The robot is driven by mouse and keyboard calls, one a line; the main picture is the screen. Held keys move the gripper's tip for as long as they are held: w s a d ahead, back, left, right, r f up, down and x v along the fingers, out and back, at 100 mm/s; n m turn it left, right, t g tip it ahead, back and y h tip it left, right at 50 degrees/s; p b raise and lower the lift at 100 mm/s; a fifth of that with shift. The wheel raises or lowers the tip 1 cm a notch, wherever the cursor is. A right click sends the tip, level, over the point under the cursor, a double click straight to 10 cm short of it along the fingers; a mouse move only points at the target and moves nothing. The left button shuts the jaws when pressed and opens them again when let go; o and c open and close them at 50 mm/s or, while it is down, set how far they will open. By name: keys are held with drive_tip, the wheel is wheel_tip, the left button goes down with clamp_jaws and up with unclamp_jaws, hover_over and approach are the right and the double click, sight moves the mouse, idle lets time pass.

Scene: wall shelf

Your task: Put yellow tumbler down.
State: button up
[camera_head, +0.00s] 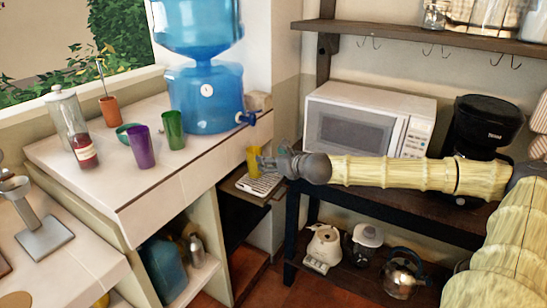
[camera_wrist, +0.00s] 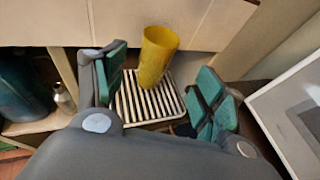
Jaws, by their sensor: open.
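The yellow tumbler (camera_wrist: 156,58) stands upright, or nearly so, on a pale slatted rack (camera_wrist: 148,101) in the wrist view. In the head view, the tumbler (camera_head: 253,158) shows just left of my gripper, above the rack (camera_head: 259,185). My gripper (camera_wrist: 160,95) is open, its green-padded fingers spread to either side of the tumbler with clear gaps. In the head view, my gripper (camera_head: 268,162) partly hides the tumbler's right side. The tumbler's base appears to rest at the rack's far end.
A white microwave (camera_head: 362,120) is on the dark shelf to the right. A purple cup (camera_head: 141,146), a green cup (camera_head: 173,129) and a blue water dispenser (camera_head: 205,95) stand on the white counter (camera_head: 150,185) to the left. The counter's front is close beside the rack.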

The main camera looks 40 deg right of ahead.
drive_tip(key=shift+s+a+r+p, duration=0.2)
drive_tip(key=shift+s+r+p, duration=0.05)
drive_tip(key=shift+s+p, duration=0.2)
drive_tip(key=s+a+f+n+g, duration=0.4)
drive_tip(key=s+a+f+n, duration=0.3)
drive_tip(key=a+f+n, duration=0.4)
drive_tip(key=s+a+f+n+g, duration=0.3)
drive_tip(key=s+a+f+n, duration=0.5)
drive_tip(key=f, duration=0.5)
drive_tip(key=s+a+f+n+g, duration=0.2)
drive_tip(key=s+f+n, duration=0.3)
drive_tip(key=s, duration=0.4)
drive_tip(key=s+a+f+n+g, duration=0.2)
drive_tip(key=s+a+f+n, duration=0.2)
drive_tip(key=s, duration=0.4)
drive_tip(key=s+a+f+n+g, duration=0.3)
drive_tip(key=s+f+n, duration=0.3)
drive_tip(key=s, duration=0.3)
drive_tip(key=shift+s+a+n, duration=0.2)
drive_tip(key=shift+s+n, duration=0.15)
drive_tip(key=shift+n, duration=0.45)
